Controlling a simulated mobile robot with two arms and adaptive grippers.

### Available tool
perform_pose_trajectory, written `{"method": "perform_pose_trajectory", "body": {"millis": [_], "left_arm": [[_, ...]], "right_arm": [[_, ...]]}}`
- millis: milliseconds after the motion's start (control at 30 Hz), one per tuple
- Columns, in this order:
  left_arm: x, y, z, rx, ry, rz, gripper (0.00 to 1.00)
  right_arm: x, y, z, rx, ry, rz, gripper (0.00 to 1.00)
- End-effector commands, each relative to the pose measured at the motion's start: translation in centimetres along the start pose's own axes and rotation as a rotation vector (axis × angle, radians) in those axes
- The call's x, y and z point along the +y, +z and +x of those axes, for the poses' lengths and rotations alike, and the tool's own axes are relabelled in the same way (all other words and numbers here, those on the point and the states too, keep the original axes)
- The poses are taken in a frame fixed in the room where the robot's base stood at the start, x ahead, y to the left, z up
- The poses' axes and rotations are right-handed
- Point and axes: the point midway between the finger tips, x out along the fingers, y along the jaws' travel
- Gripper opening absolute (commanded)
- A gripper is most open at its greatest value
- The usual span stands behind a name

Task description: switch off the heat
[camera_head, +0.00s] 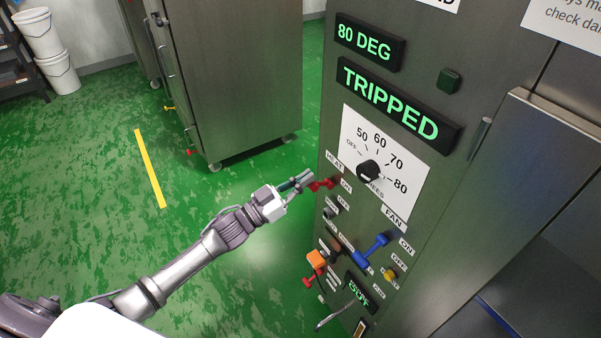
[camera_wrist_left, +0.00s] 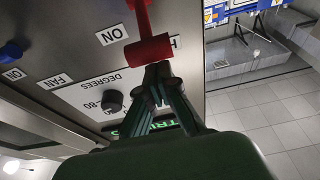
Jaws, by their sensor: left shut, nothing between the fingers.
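The red heat lever (camera_head: 321,185) is on the steel control panel (camera_head: 345,225), under the HEAT label and beside the ON label (camera_head: 346,186). In the left wrist view its red cross handle (camera_wrist_left: 148,50) lies between the ON and HEAT labels, and its stem runs out of the top of the picture. My left gripper (camera_head: 305,179) is shut and empty at the handle. Its fingertips (camera_wrist_left: 158,72) meet the handle's edge in the left wrist view; I cannot tell if they touch. HEAT is partly hidden there. My right gripper is not in view.
A black dial (camera_head: 369,171) sits right of the lever, under lit displays reading 80 DEG (camera_head: 364,43) and TRIPPED (camera_head: 391,103). Lower down are a blue fan lever (camera_head: 371,250), an orange block (camera_head: 316,259) and another red lever (camera_head: 314,279). A steel cabinet (camera_head: 230,75) stands behind; green floor lies open left.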

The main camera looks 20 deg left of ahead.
Motion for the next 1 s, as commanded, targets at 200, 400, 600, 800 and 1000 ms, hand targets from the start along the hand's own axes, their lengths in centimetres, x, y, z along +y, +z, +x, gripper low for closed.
{"method": "perform_pose_trajectory", "body": {"millis": [200,400,600,800,1000], "left_arm": [[0.0,0.4,-0.1,0.000,0.000,0.001,0.00],[0.0,0.4,-0.2,0.000,0.000,0.001,0.00],[0.0,0.6,-0.3,0.011,0.000,0.000,0.00],[0.0,0.8,-0.5,0.041,0.002,0.001,0.00],[0.0,0.9,-0.5,0.055,0.001,0.000,0.00]], "right_arm": [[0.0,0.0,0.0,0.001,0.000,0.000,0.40],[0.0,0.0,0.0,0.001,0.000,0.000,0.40],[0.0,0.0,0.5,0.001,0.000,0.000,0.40],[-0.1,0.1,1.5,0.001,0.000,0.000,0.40],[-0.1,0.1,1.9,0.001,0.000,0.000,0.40]]}}
